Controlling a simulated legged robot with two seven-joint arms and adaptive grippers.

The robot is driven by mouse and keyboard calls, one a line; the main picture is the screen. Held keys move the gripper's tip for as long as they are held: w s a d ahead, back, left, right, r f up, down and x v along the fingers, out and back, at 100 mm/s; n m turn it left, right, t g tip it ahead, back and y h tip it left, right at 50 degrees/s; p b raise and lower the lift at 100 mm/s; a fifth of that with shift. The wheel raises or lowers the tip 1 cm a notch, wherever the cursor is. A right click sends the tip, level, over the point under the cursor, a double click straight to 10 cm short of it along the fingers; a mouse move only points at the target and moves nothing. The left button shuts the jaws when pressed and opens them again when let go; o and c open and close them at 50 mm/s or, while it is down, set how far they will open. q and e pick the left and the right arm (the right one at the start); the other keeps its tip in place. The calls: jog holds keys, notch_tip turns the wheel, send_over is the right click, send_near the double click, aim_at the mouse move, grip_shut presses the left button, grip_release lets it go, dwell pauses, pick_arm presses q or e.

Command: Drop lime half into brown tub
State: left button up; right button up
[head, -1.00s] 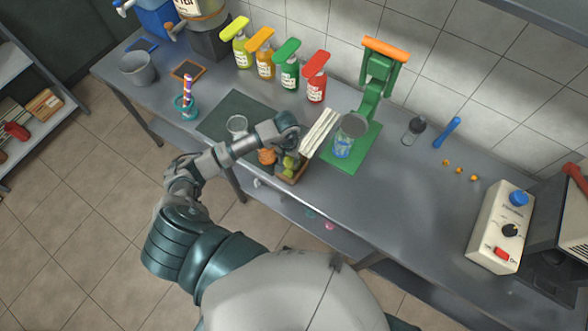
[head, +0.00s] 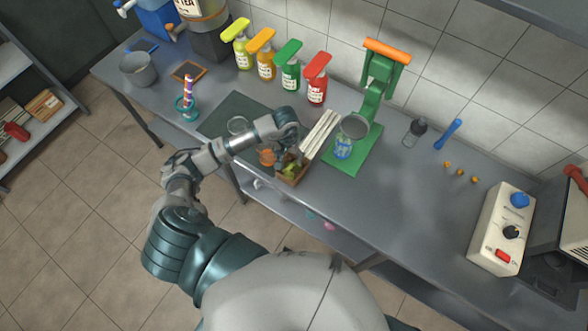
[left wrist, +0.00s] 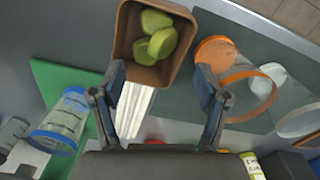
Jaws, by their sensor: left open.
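The brown tub (head: 291,182) sits near the front edge of the counter. Its wall also shows at the top of the left wrist view (left wrist: 125,38). Several green lime halves (left wrist: 158,36) lie inside it, partly overlapping; they also show in the head view (head: 291,169). My left gripper (head: 286,153) is over the tub from above. In the left wrist view its two fingers (left wrist: 160,76) are spread apart with nothing gripped between them, on the near side of the tub. My right gripper is out of view.
White sticks (head: 321,134) lie just right of the tub. A green press (head: 378,90) stands beyond with a blue-rimmed glass (head: 343,149). An orange-rimmed glass (left wrist: 262,88) stands close beside the tub. Colored pump bottles (head: 290,76) line the wall.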

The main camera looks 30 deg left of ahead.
pick_arm(q)
notch_tip(320, 180, up, 9)
jog(key=shift+a, duration=0.25)
jog(key=shift+f, duration=0.1)
